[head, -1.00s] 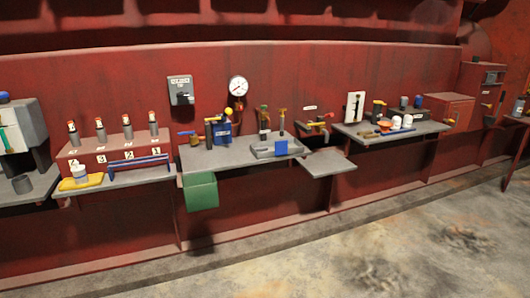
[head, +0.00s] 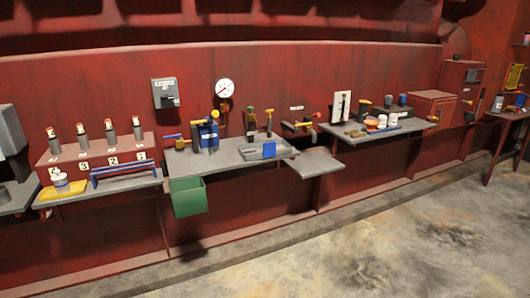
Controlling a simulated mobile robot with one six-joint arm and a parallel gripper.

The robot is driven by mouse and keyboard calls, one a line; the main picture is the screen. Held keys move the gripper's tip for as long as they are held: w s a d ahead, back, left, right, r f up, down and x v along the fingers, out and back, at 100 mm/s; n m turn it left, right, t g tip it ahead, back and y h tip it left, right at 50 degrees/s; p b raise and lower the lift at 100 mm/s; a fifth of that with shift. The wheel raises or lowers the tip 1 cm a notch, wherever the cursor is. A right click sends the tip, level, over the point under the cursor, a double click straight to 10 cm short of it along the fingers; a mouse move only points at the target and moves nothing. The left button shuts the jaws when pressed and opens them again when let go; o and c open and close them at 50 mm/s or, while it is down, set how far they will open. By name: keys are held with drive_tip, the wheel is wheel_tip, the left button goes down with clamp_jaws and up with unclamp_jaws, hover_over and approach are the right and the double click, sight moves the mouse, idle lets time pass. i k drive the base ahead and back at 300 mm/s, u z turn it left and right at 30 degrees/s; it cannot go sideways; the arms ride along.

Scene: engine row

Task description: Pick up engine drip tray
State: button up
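My gripper is not in view. No label marks out the drip tray, and I cannot tell for sure which thing it is. A flat grey plate (head: 315,163) sticks out from the wall below the small valves, a little lower than the middle shelf.
A green bin (head: 187,198) hangs under the middle shelf (head: 195,162). A blue rail (head: 124,171) stands at the left shelf's front. The right shelf (head: 358,136) holds white cups and an orange funnel. A table (head: 507,115) stands far right. The floor (head: 400,240) in front is clear.

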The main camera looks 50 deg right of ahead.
sight(253, 151)
drive_tip(key=z, duration=0.05)
drive_tip(key=i, duration=0.9)
drive_tip(key=z, duration=0.25)
